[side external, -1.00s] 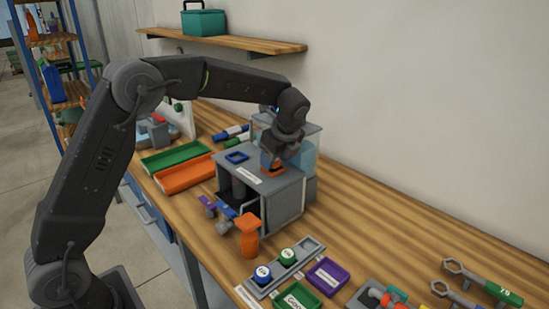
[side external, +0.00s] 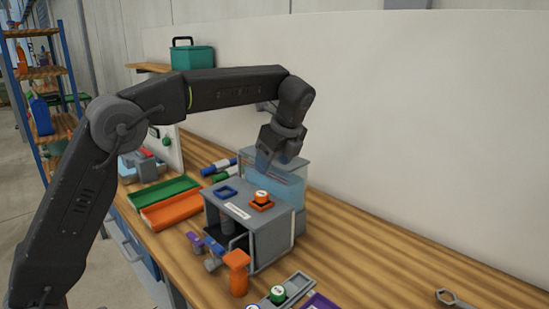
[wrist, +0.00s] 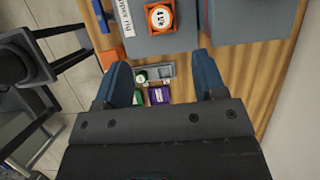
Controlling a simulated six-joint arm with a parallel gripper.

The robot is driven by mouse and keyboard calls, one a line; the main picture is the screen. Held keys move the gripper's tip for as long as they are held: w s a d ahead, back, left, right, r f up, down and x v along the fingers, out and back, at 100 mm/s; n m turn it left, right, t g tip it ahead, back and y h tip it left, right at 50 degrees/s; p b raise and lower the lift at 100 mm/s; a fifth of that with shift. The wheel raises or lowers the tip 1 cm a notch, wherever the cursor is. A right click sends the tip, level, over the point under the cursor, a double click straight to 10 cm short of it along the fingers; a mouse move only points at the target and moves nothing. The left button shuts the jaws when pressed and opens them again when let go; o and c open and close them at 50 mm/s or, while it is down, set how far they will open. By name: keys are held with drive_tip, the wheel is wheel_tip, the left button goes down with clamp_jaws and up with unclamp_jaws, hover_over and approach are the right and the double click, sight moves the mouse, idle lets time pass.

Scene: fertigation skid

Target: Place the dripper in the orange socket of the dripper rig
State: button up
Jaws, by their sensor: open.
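The dripper (side external: 262,195), orange with a white top, sits upright in the orange socket (side external: 262,206) on top of the grey dripper rig (side external: 277,237). In the wrist view the dripper's marked white face (wrist: 160,17) shows inside the square orange socket (wrist: 149,29). My gripper (side external: 268,162) is above the rig, apart from the dripper. In the wrist view my gripper (wrist: 163,80) has its fingers spread with nothing between them. The blue socket (side external: 226,190) beside it on the rig looks empty.
A clear tank (side external: 275,178) stands just behind the rig. An orange stand-like part (side external: 237,270) is in front. Green (side external: 165,190) and orange (side external: 178,208) trays lie to the left. A grey rack holds a green-ringed dripper (side external: 277,294). The wood bench at right is largely clear.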

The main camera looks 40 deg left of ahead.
drive_tip(key=s+d+r+n+t+h, duration=0.15)
drive_tip(key=s+n, duration=0.25)
drive_tip(key=s, duration=0.4)
drive_tip(key=s+r+n+t+h, duration=0.1)
drive_tip(key=s+r+n+t, duration=0.15)
drive_tip(key=s+n, duration=0.4)
drive_tip(key=s+d+f+n+h, duration=0.1)
drive_tip(key=s+f+n, duration=0.2)
drive_tip(key=s, duration=0.4)
drive_tip(key=s+d+f+n+t+h, duration=0.1)
drive_tip(key=s+f+n, duration=0.3)
drive_tip(key=s, duration=0.4)
drive_tip(key=shift+d+f+t, duration=0.15)
drive_tip(key=shift+f+t, duration=0.1)
drive_tip(key=shift+t, duration=0.05)
